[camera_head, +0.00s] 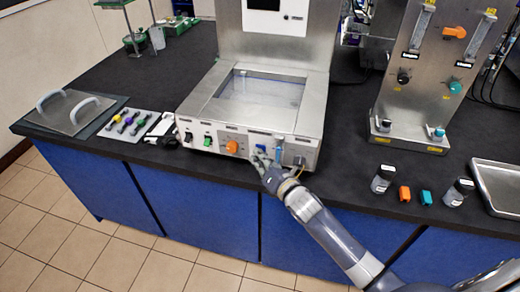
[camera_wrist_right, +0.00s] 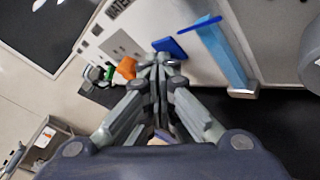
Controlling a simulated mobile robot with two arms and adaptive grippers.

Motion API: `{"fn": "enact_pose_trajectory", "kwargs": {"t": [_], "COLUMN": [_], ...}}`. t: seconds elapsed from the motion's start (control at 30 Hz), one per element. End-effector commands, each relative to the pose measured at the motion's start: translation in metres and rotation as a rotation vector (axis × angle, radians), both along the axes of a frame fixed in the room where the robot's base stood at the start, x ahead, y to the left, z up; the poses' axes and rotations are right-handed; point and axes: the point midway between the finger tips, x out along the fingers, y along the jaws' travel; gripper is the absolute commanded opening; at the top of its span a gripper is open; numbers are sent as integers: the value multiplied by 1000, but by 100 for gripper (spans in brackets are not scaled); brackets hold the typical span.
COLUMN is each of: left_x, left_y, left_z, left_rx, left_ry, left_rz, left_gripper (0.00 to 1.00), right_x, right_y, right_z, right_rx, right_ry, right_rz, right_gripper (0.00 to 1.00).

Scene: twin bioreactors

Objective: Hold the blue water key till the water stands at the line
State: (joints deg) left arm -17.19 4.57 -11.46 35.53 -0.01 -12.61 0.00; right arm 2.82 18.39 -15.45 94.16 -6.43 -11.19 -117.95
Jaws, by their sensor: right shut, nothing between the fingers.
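The blue water key (camera_head: 261,148) is on the front panel of the steel bath (camera_head: 215,108), right of the orange knob (camera_head: 232,147). In the right wrist view the key (camera_wrist_right: 170,47) shows just beyond my fingertips. My right gripper (camera_head: 259,158) is shut and empty, its tips at the key's lower edge. Whether they touch or press it I cannot tell. My left gripper is not in view.
A blue-and-steel spout or lever (camera_wrist_right: 228,55) stands close right of my fingertips. Left on the bench are a lid with two handles (camera_head: 70,112) and a tool mat (camera_head: 128,124). Right are a flowmeter panel (camera_head: 430,75), bottles (camera_head: 382,179) and a tray (camera_head: 497,185).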

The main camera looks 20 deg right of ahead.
Motion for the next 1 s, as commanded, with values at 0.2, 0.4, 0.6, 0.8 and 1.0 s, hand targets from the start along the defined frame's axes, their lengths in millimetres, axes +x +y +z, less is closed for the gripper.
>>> {"fn": "enact_pose_trajectory", "kwargs": {"t": [0.2, 0.4, 0.6, 0.8, 1.0], "left_x": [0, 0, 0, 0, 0], "left_y": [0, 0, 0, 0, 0], "left_z": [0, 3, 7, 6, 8], "left_rx": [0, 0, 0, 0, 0], "left_ry": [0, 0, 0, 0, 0], "left_rz": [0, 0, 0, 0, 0], "left_gripper": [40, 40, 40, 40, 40], "right_x": [0, -5, -13, -14, -17], "right_y": [0, 3, 9, 9, 12], "right_z": [0, 1, 0, 0, 0], "right_rx": [0, 0, 2, 0, 0], "right_ry": [-1, 0, 0, -1, 1], "right_rz": [-1, 0, 0, -1, 1], "right_gripper": [0, 0, 0, 0, 0]}}
